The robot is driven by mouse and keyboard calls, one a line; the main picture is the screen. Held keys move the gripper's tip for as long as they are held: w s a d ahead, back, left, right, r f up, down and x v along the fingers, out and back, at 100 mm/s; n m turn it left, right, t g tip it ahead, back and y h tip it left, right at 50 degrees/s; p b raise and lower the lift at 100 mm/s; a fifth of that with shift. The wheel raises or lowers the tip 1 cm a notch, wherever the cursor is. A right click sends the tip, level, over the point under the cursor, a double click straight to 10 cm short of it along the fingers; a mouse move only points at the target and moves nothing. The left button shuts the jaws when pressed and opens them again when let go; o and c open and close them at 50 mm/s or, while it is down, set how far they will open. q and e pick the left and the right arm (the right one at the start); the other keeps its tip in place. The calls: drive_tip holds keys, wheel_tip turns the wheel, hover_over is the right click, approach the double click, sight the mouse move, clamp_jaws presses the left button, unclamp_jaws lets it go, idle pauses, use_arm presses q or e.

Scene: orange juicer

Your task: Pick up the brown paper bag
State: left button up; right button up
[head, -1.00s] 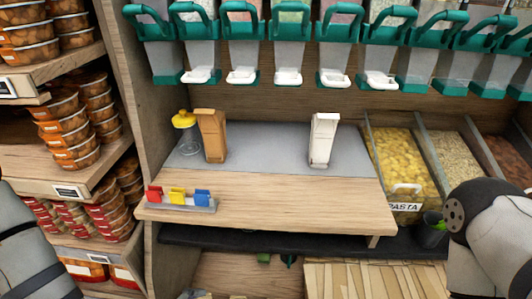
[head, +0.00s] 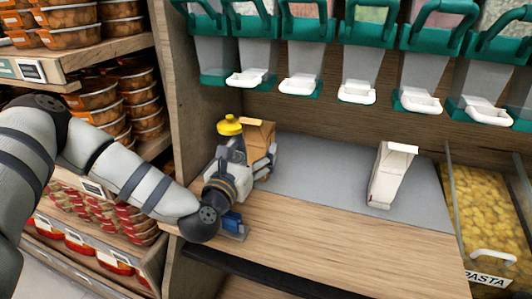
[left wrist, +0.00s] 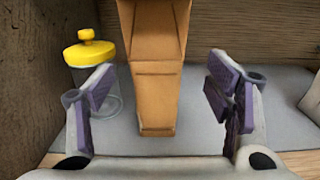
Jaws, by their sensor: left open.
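The brown paper bag (head: 260,138) stands upright on the grey mat of the counter, partly hidden behind my left gripper in the head view. In the left wrist view the brown bag (left wrist: 157,75) stands between the two spread fingers, with a gap on each side. My left gripper (left wrist: 160,100) is open and empty, and it also shows in the head view (head: 250,160) in front of the bag. My right gripper is in neither current view.
A clear jar with a yellow lid (left wrist: 90,50) stands just left of the bag, close to the left finger. A white bag (head: 391,175) stands farther right. A blue marker block (head: 233,222) sits below my wrist. Dispensers (head: 300,60) hang above. The counter's middle is clear.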

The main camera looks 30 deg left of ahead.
use_arm(q)
drive_tip(key=x, duration=0.7)
drive_tip(key=shift+w+a+f, duration=0.2)
drive_tip(key=shift+w+a, duration=0.05)
drive_tip(key=shift+w, duration=0.05)
drive_tip(key=c, duration=1.7)
drive_tip(key=shift+c, duration=0.2)
